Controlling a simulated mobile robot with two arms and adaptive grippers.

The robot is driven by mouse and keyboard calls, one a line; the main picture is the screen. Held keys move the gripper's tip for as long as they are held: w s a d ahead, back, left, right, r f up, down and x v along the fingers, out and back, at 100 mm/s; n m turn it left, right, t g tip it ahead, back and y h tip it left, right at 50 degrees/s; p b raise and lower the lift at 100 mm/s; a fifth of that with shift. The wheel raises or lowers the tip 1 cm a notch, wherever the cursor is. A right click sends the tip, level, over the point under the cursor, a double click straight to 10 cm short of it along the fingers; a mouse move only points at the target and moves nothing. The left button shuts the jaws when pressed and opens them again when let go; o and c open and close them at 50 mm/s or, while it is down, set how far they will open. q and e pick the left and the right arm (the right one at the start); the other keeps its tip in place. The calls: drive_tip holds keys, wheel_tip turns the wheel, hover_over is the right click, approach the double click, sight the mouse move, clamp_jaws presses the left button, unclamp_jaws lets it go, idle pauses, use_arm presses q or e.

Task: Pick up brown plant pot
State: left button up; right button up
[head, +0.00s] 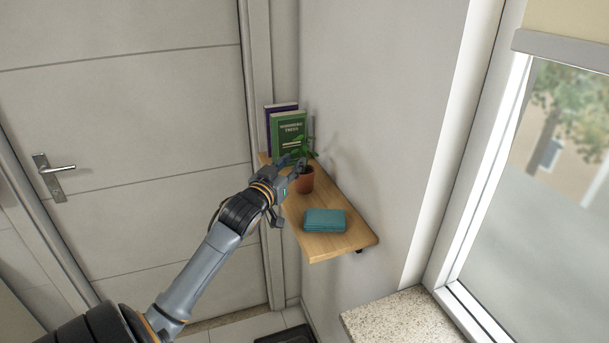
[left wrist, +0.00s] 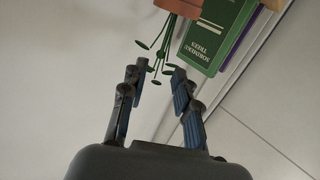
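The brown plant pot (head: 304,181) with a green plant stands on a small wooden wall shelf (head: 316,240). My left gripper (head: 293,165) is at the pot's left side, level with the plant's leaves. In the left wrist view the picture is upside down: the pot (left wrist: 181,7) is at the top, and the plant's stems and leaves hang toward the open fingers of my left gripper (left wrist: 155,75). The fingers are apart, with leaf tips near or between the fingertips and the pot beyond them. My right gripper is not in view.
Green and purple books (head: 288,134) stand behind the pot; they also show beside it in the left wrist view (left wrist: 215,35). A teal wallet-like item (head: 324,220) lies on the front of the shelf. A wall is close on the right, a door (head: 130,150) on the left.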

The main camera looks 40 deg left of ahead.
sight(304, 150)
use_arm(q)
drive_tip(key=x, duration=0.3)
drive_tip(key=shift+w+f, duration=0.1)
drive_tip(key=shift+w+a+p, duration=0.15)
drive_tip(key=shift+w+p, duration=0.1)
drive_tip(key=shift+p, duration=0.2)
drive_tip(key=p+x, duration=0.1)
drive_tip(key=x, duration=0.1)
drive_tip(key=p+x, duration=0.1)
drive_tip(key=x, duration=0.1)
drive_tip(key=shift+r, duration=0.2)
drive_tip(key=shift+w+a+f, duration=0.15)
drive_tip(key=shift+w+f, duration=0.05)
drive_tip(key=shift+w, duration=0.1)
drive_tip(key=shift+s+r, duration=0.1)
drive_tip(key=shift+c, duration=0.4)
clamp_jaws()
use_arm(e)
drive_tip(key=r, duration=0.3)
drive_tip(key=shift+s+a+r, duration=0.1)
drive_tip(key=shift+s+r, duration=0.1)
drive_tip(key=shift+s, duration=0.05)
